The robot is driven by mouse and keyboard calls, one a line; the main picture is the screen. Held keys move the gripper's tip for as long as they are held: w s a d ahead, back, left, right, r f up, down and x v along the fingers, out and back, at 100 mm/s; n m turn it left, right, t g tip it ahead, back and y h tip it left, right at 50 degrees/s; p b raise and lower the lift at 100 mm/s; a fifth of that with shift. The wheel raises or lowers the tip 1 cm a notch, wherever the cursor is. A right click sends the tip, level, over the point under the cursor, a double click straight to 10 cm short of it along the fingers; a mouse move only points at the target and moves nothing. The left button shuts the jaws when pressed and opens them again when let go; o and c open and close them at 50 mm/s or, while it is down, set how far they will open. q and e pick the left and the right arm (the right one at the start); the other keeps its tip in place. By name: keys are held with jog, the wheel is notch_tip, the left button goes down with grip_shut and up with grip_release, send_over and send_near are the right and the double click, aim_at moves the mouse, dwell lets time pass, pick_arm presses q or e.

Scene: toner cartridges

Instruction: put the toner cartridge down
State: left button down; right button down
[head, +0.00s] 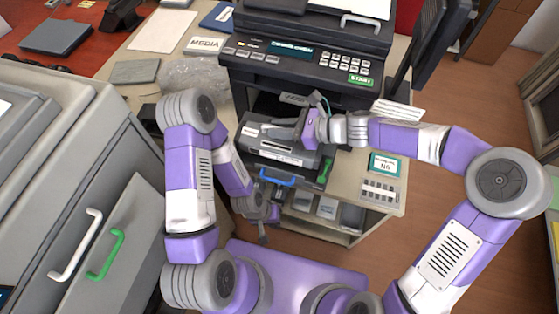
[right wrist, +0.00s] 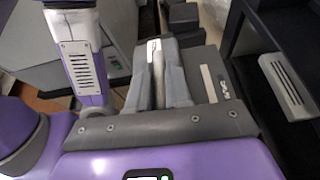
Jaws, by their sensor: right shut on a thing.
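The dark grey toner cartridge (head: 262,143), with a pale label along its front edge, is in front of the open printer (head: 300,68). My right gripper (head: 298,127) comes from the right and is shut on its upper part. In the right wrist view the fingers (right wrist: 158,75) are closed together, with the grey cartridge (right wrist: 208,72) around and beyond them. I cannot tell whether the cartridge's underside touches anything. My left gripper (head: 263,236) hangs low, below and apart from the cartridge; its finger opening is too small to judge.
A blue handle (head: 277,178) and a green lever (head: 325,171) are just below the cartridge. A stand with a pale top (head: 350,190) carries a small sign (head: 385,165). A large grey machine (head: 60,150) fills the left. Clear bagging (head: 190,78) lies left of the printer.

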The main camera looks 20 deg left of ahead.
aim_at(320, 148)
notch_tip(320, 148, down, 9)
jog(key=b, duration=0.2)
jog(key=shift+b, duration=0.35)
jog(key=c, duration=1.1)
grip_release()
jog(key=shift+r, duration=0.1)
jog(key=shift+o, duration=0.2)
jog(key=p+v, duration=0.3)
jog(key=v, duration=0.9)
